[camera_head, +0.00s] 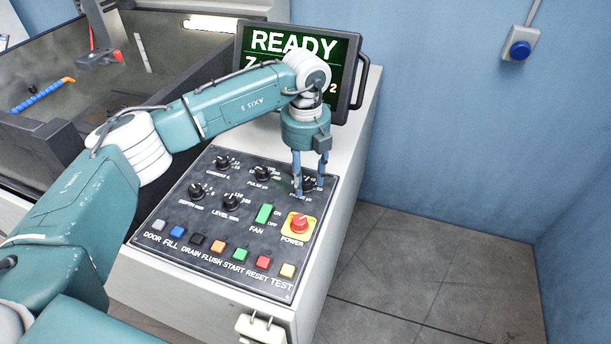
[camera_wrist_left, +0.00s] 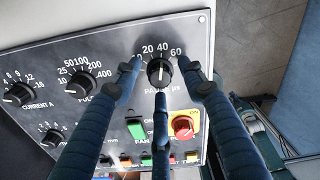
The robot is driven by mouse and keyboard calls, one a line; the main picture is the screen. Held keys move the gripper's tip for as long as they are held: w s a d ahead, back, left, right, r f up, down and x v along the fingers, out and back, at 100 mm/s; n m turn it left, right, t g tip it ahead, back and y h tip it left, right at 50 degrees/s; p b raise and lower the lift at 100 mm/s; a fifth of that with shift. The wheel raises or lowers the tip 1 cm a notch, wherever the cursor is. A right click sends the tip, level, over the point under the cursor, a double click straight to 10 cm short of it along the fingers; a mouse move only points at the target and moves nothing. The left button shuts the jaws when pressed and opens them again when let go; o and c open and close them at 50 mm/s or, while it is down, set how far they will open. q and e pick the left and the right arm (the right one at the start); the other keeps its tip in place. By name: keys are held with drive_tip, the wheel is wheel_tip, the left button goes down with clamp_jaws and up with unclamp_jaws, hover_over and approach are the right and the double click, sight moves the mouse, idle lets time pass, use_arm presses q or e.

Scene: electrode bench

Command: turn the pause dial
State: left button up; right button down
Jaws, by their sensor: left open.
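The pause dial (camera_wrist_left: 159,71) is a black knob with a white pointer line, on a dark panel with scale marks 20, 40 and 60 around it. Its label is partly hidden by a finger. In the head view the dial (camera_head: 309,183) is at the panel's upper right, partly covered by my fingers. My left gripper (camera_head: 310,190) points down over it. In the wrist view the open fingers (camera_wrist_left: 160,78) stand around the dial, one on each side and one below it. I cannot tell whether any finger touches it. My right gripper is not in view.
The control panel (camera_head: 180,232) also carries other black dials, such as the pulse dial (camera_head: 263,173), a green fan switch (camera_head: 264,213), a red power knob (camera_head: 299,223) and a row of coloured buttons. A screen (camera_head: 293,44) reading READY stands behind. Floor (camera_head: 430,270) at right is clear.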

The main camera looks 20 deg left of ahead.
sight(306, 180)
use_arm(q)
wheel_tip(306, 180, up, 12)
idle(0.5)
drive_tip(key=shift+r, duration=0.1)
